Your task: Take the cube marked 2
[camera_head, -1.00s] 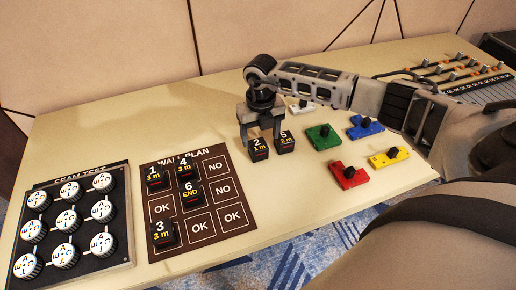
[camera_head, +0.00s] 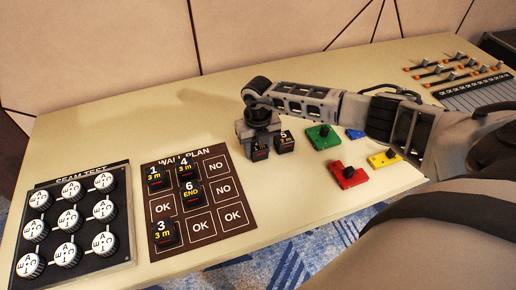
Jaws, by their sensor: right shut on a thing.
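The cube marked 2 (camera_head: 259,153) is a small black cube on the table, right of the wall plan board. My right gripper (camera_head: 258,146) is over it, pointing down, with its fingers shut on the cube's sides. The fingers and the gripper body hide most of the cube's top and its number. The cube marked 5 (camera_head: 284,142) stands close on the right of the gripper. My left gripper is not in view.
The wall plan board (camera_head: 196,228) bears black cubes marked 1, 3, 4 and 6. The seam test panel (camera_head: 84,247) with white knobs lies at the left. Green (camera_head: 322,136), red (camera_head: 347,175), yellow (camera_head: 380,160) and blue (camera_head: 354,133) pieces lie to the right.

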